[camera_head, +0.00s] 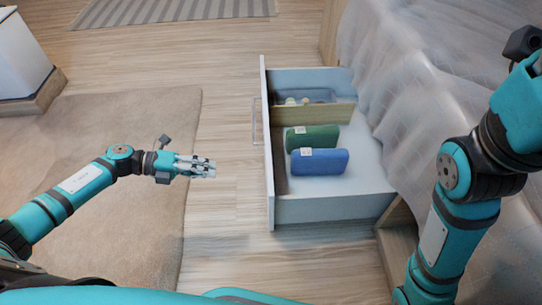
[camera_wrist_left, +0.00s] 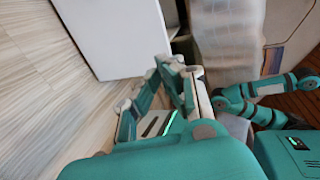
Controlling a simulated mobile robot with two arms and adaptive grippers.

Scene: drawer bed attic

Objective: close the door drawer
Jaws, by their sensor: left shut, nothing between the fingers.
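The drawer (camera_head: 268,190) stands pulled out from under the bed, its white front panel facing left, with a clear handle (camera_head: 257,122) on that face. Inside lie a green rolled item (camera_head: 312,137) and a blue one (camera_head: 320,162), with a wooden divider (camera_head: 315,115) behind them. My left gripper (camera_head: 212,168) is shut and empty, left of the drawer front and apart from it. In the left wrist view the shut fingers (camera_wrist_left: 172,72) show with a white panel (camera_wrist_left: 110,35) beyond them. My right arm is at the right of the head view; its gripper is not visible.
The bed (camera_head: 415,100) with a draped pale cover rises right of the drawer. A beige rug (camera_head: 100,130) lies on the wooden floor at left. A white cabinet (camera_head: 20,65) stands at upper left. The floor between rug and drawer is clear.

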